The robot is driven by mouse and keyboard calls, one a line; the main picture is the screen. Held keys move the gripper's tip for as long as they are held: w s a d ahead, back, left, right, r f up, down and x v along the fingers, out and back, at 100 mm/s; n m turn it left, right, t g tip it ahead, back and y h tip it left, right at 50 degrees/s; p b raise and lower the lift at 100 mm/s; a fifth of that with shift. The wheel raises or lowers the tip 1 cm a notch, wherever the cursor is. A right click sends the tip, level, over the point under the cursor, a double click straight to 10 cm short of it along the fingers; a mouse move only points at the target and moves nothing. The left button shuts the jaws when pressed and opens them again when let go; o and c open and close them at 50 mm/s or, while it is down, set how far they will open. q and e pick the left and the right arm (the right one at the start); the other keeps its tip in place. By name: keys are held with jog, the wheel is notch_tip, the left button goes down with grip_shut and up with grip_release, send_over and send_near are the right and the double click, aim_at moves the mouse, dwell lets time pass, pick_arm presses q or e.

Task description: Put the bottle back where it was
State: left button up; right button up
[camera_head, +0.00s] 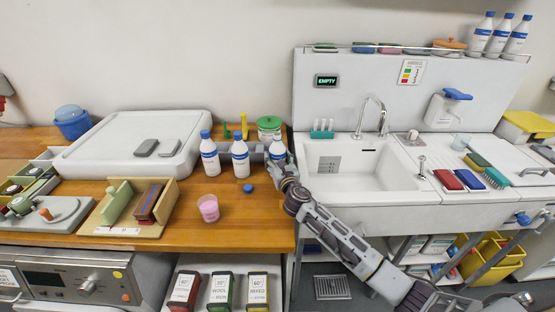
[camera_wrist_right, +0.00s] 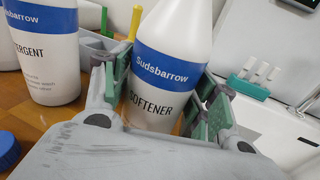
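My left gripper is not in view.
A blue cap (camera_head: 247,188) and a pink cup (camera_head: 208,208) are on the counter in front of the bottles. A green-lidded jar (camera_head: 268,128) stands behind. The sink (camera_head: 360,172) is to the right. Several more bottles (camera_head: 499,36) stand on the upper shelf.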

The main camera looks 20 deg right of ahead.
jog(key=shift+o, duration=0.9)
jog(key=shift+r, duration=0.1)
jog(key=shift+s+a, duration=0.1)
jog(key=shift+s, duration=5.9)
